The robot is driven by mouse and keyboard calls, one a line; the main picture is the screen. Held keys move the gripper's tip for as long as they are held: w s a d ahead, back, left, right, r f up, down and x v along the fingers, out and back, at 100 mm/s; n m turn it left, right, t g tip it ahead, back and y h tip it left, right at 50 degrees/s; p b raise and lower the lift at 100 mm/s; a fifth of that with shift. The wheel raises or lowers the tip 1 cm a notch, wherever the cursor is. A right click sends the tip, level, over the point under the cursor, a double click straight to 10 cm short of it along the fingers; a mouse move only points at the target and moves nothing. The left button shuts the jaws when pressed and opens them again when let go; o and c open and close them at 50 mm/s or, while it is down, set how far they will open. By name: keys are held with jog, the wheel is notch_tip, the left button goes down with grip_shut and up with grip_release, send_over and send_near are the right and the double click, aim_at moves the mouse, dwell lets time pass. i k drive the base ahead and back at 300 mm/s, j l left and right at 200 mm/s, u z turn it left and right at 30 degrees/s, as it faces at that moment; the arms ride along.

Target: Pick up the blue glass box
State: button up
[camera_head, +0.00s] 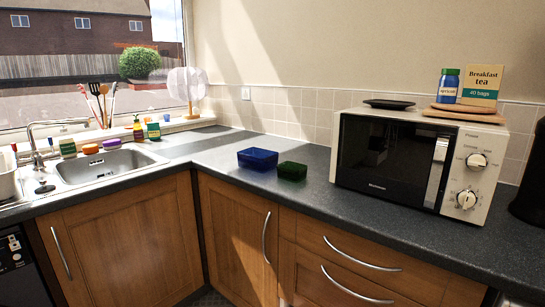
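The blue glass box (258,159) sits on the dark grey countertop (215,160), near the inner corner of the kitchen, left of the microwave. A smaller dark green box (292,171) stands just to its right and slightly nearer the front edge. The two are close together; I cannot tell whether they touch. My gripper does not show in the head view.
A white microwave (418,160) stands to the right, with a board, a jar and a tea box on top. A sink (108,165) with a tap and several small items is at left. Counter left of the blue box is clear.

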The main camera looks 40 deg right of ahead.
aim_at(254, 158)
jog(key=i+j+z, duration=0.35)
jog(key=j, duration=0.3)
jog(key=i+j+z, duration=0.2)
jog(key=j, duration=0.15)
jog(key=i+j+z, duration=0.15)
jog(key=j, duration=0.25)
jog(key=i+j+z, duration=0.2)
jog(key=j, duration=0.15)
jog(key=j+z, duration=0.15)
jog(key=j, duration=0.25)
